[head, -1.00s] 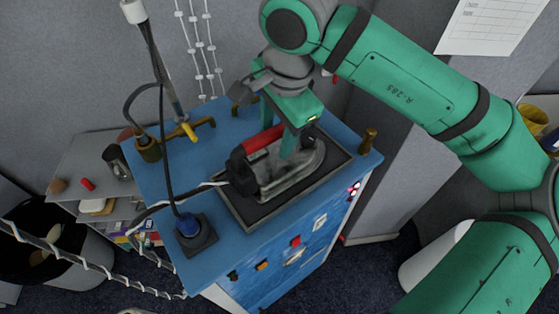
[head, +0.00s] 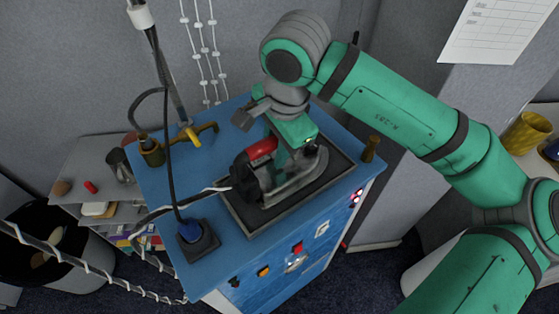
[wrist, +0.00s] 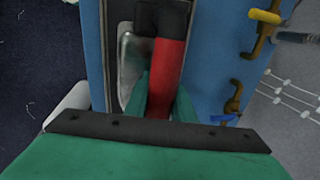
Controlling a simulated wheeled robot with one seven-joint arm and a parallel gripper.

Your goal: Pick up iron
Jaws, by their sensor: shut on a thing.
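The iron (head: 293,187) has a grey metal body, a black rear part and a red handle. In the head view it is at the dark tray (head: 234,216) on top of the blue cabinet (head: 170,195). I cannot tell whether its base touches the tray. My gripper (head: 288,158) comes down from above and is shut on the iron's red handle. In the wrist view the handle (wrist: 169,70) runs between the two green fingers (wrist: 160,98). The fingertips are partly hidden by the handle and the gripper body.
A black cord and a striped cord run from the iron's rear to the left. A blue knob on a dark base (head: 197,237) and brass pipe fittings with a yellow valve (head: 192,136) stand on the cabinet top. A brass post (head: 371,149) stands at the right corner.

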